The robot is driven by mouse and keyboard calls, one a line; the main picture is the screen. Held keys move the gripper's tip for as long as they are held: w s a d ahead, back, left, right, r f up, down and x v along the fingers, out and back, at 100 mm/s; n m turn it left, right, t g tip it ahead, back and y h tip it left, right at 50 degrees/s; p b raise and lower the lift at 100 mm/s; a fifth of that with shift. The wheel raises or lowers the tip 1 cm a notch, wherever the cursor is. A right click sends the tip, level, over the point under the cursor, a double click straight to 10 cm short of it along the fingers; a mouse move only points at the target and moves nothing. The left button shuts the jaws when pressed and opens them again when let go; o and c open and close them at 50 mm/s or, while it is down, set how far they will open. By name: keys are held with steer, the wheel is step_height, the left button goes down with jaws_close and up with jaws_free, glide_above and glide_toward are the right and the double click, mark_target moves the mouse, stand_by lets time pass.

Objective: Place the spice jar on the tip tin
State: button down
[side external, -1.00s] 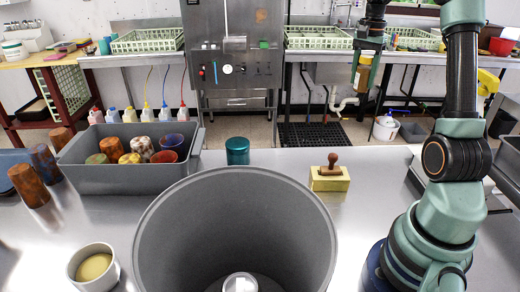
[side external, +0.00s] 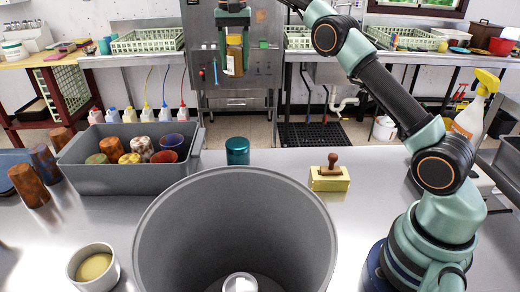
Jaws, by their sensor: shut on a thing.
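The spice jar (side external: 235,60), amber-brown with a pale label, hangs upright in my gripper (side external: 233,42) at the upper middle of the side external view. My gripper points down and is shut on the jar, high above the worktop. A teal cylindrical tin (side external: 238,151), which appears to be the tip tin, stands on the steel worktop below the jar in the picture. A wide gap separates jar and tin. The tin's lower part is partly hidden by the rim of a big grey bin.
The large grey bin (side external: 160,225) fills the front middle. A grey crate (side external: 110,178) of several cups stands left of the tin. A wooden-handled stamp sits on a yellow block (side external: 330,184) to the right. A small bowl (side external: 83,272) is front left. Worktop (side external: 285,160) between tin and block is bare.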

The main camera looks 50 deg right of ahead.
steer(key=shift+a, duration=0.3)
steer(key=shift+f, duration=0.2)
step_height(320, 180, down, 20)
steer(key=shift+r, duration=0.25)
steer(key=shift+f, duration=0.1)
steer(key=shift+c, duration=1.4)
jaws_free()
